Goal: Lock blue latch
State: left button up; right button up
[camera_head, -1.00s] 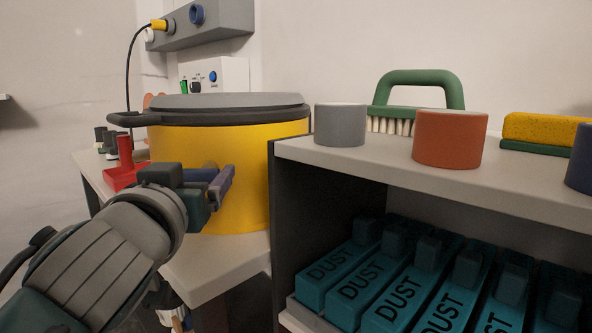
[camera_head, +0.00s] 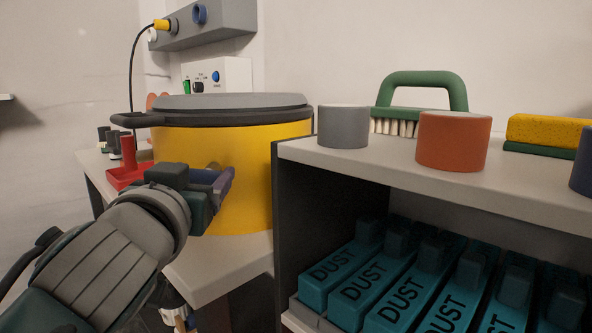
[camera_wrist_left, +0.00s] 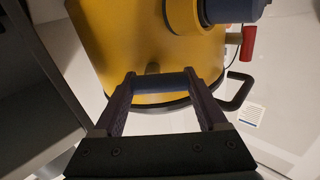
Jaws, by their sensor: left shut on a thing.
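The yellow drum (camera_head: 253,190) with a grey lid (camera_head: 235,101) and a black rim stands left of the shelf. My left gripper (camera_head: 219,183) is at the front of its yellow wall. In the left wrist view, a dark blue bar, the blue latch (camera_wrist_left: 160,84), spans the space between the two purplish fingertips of my left gripper (camera_wrist_left: 161,92). The gripper is shut on it. In the head view the fingers mostly hide the latch. How the latch meets the drum is hard to tell. My right gripper is not in view.
The shelf (camera_head: 300,149) stands close to the right of the drum, with a grey cup (camera_head: 343,127), an orange cup (camera_head: 453,142) and a green brush (camera_head: 423,88) on top. Teal DUST boxes (camera_head: 345,262) fill its lower level. A red holder (camera_head: 128,172) stands left of the drum.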

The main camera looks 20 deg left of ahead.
pick_arm(q)
jog(key=m, duration=0.2)
jog(key=m+p, duration=0.1)
jog(key=m, duration=0.1)
jog(key=shift+d+r, duration=0.1)
jog(key=shift+r, duration=0.1)
jog(key=m+p, duration=0.1)
jog(key=m, duration=0.3)
jog(key=shift+w+d+r+m, duration=0.1)
jog(key=shift+m, duration=0.3)
jog(key=m, duration=0.4)
jog(key=shift+d+p, duration=0.2)
jog(key=shift+p, duration=0.2)
jog(key=shift+w+d+m, duration=0.15)
jog(key=shift+m, duration=1.85)
jog(key=o, duration=1.3)
